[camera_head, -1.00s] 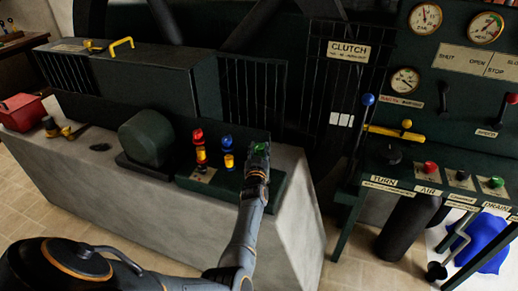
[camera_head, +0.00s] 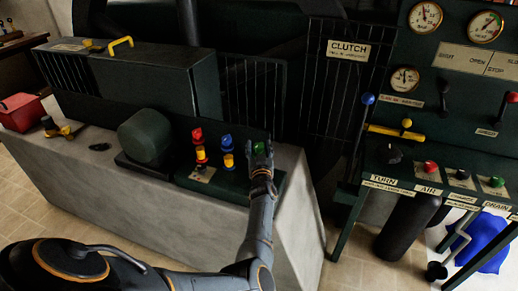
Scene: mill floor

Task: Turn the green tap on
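The green tap (camera_head: 259,148) stands at the right end of a row of taps on a dark base plate on the concrete plinth. My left gripper (camera_head: 262,160) is at the green tap and covers most of it; only a bit of green shows by the fingers. I cannot tell whether the fingers are closed on it or only beside it. A red-topped tap (camera_head: 197,136) and a blue-topped tap (camera_head: 226,141), both with yellow parts below, stand to its left. My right gripper is not in view.
A dark rounded motor housing (camera_head: 147,135) sits left of the taps. A red box (camera_head: 21,112) is at the far left. A control panel with gauges (camera_head: 425,17), levers and buttons stands at the right. A CLUTCH sign (camera_head: 348,50) hangs on the bars behind.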

